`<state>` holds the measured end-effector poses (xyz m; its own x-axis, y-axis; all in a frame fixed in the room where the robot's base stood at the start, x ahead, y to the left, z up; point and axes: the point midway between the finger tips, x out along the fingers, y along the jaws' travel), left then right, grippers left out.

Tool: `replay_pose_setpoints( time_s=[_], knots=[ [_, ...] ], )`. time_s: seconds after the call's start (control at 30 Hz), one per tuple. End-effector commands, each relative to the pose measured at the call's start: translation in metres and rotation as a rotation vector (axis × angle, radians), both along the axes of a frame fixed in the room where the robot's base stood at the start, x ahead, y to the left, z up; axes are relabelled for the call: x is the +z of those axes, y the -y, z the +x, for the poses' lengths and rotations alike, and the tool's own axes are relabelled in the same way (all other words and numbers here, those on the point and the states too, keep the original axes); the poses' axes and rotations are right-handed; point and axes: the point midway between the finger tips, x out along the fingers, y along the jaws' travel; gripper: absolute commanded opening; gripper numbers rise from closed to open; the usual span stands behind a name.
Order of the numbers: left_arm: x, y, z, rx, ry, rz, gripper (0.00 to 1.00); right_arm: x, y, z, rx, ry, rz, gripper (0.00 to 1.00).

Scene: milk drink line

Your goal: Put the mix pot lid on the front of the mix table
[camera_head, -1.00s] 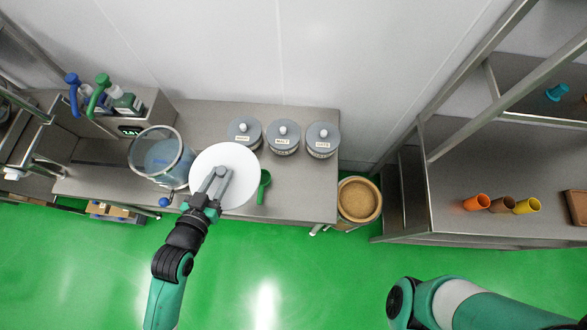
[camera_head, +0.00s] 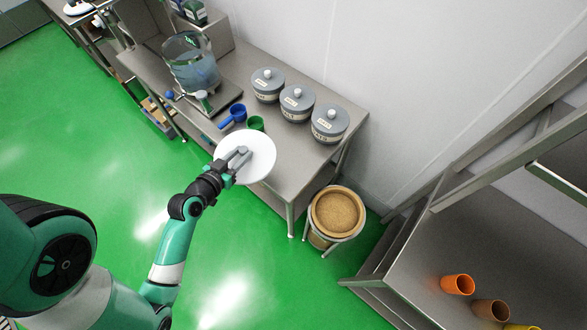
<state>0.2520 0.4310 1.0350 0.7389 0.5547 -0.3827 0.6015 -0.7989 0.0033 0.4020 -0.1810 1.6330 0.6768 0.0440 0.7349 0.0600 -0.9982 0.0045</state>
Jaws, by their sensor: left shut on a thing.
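The mix pot lid (camera_head: 262,154) is a flat white disc. My left gripper (camera_head: 240,157) is shut on it and holds it over the front edge of the steel mix table (camera_head: 291,173), near its right part. I cannot tell how high above the table it is. The mix pot (camera_head: 192,69) is a clear, open vessel with pale bluish contents at the left part of the table. My right gripper is not in view.
A blue scoop (camera_head: 237,113) and a green scoop (camera_head: 256,123) lie just behind the lid. Grey lidded canisters (camera_head: 298,104) line the back. A grain-filled bin (camera_head: 336,212) stands right of the table. Orange (camera_head: 458,284) and brown cups stand on the right-hand shelf unit.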

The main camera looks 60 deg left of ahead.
Motion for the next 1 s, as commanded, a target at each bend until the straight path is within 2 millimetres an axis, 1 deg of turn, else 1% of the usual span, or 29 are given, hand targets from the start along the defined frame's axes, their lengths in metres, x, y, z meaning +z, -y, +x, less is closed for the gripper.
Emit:
replay_pose_setpoints(
  time_s=[0.03, 0.2, 0.27, 0.37, 0.47, 0.5, 0.57, 0.6, 0.67, 0.7, 0.73, 0.8, 0.87, 0.93, 1.0],
  knots=[
    [-0.006, -0.005, -0.005, 0.022, 0.001, 0.001, 0.00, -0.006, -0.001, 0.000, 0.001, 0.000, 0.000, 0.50],
    [-0.008, -0.012, -0.012, 0.050, 0.001, 0.001, 0.00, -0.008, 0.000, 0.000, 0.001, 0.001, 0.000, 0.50],
    [-0.008, -0.012, -0.011, 0.049, 0.000, 0.001, 0.00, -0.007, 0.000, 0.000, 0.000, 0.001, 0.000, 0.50],
    [-0.011, -0.011, -0.003, 0.045, -0.002, 0.001, 0.00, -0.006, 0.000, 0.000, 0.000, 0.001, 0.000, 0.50],
    [-0.017, -0.008, 0.016, 0.035, 0.000, 0.005, 0.00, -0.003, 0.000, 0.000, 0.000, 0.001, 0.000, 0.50],
    [-0.023, -0.008, 0.024, 0.037, -0.002, 0.004, 0.00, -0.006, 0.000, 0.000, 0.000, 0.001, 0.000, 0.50],
    [-0.029, -0.007, 0.038, 0.035, 0.000, 0.005, 0.00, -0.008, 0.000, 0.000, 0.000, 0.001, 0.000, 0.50],
    [-0.036, -0.006, 0.048, 0.034, 0.000, 0.007, 0.00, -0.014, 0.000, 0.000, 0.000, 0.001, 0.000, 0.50],
    [-0.042, -0.005, 0.063, 0.034, 0.002, 0.007, 0.00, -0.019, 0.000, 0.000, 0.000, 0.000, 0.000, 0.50],
    [-0.050, -0.004, 0.075, 0.034, 0.001, 0.006, 0.00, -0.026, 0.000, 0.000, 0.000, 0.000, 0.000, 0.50],
    [-0.054, -0.003, 0.085, 0.034, 0.002, 0.007, 0.00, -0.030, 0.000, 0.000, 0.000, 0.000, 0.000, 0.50],
    [-0.074, -0.003, 0.096, 0.038, -0.002, 0.004, 0.00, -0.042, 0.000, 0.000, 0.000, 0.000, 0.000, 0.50],
    [-0.085, -0.003, 0.106, 0.040, -0.001, 0.004, 0.00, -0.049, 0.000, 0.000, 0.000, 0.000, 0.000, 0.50],
    [-0.094, -0.002, 0.114, 0.042, 0.000, 0.003, 0.00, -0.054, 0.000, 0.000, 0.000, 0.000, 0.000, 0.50],
    [-0.098, -0.002, 0.119, 0.044, 0.001, 0.003, 0.00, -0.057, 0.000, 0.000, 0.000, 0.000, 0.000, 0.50]
  ],
)
